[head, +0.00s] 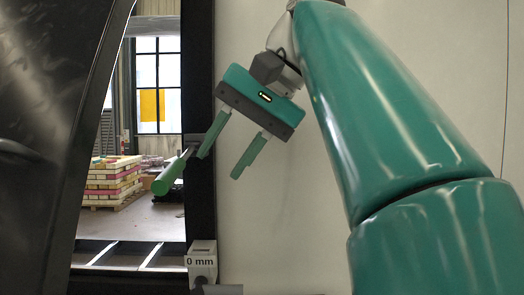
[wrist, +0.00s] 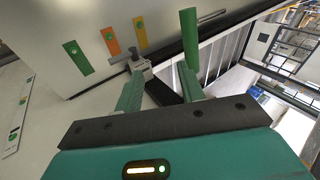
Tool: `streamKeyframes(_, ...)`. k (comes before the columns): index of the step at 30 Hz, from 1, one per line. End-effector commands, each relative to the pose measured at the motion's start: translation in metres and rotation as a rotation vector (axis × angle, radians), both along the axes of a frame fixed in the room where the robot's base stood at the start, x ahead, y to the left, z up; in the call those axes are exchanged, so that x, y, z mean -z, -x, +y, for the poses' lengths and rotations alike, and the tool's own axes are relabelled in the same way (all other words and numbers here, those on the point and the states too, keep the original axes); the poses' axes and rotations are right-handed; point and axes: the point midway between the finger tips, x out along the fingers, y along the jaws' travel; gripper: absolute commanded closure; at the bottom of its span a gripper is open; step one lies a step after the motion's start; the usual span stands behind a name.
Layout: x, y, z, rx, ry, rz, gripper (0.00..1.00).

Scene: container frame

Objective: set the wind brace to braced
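The wind brace appears to be the lever with a green handle (head: 170,175), pivoted on the dark frame post and slanting down to the left across the opening. In the wrist view a green handle (wrist: 189,38) stands just beyond the right fingertip. My gripper (head: 218,168) is open, its two green fingers apart and pointing down-left, with the handle beside the left finger in the head view. Nothing shows clearly held between the fingertips (wrist: 160,70) in the wrist view. Whether a finger touches the handle I cannot tell.
Green (wrist: 77,57), orange (wrist: 110,41) and yellow (wrist: 140,31) dotted plates sit on the pale wall. A box marked "0 mm" (head: 201,262) is low on the post (head: 201,205). A dark panel (head: 40,130) stands left. A stacked pallet (head: 113,180) is beyond the opening.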

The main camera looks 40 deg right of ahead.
Motion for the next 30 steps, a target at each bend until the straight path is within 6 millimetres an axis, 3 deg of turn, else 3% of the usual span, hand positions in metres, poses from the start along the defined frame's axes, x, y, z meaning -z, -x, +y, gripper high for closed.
streamKeyframes(30, -0.001, 0.034, -0.027, -0.003, 0.002, -0.004, 0.61)
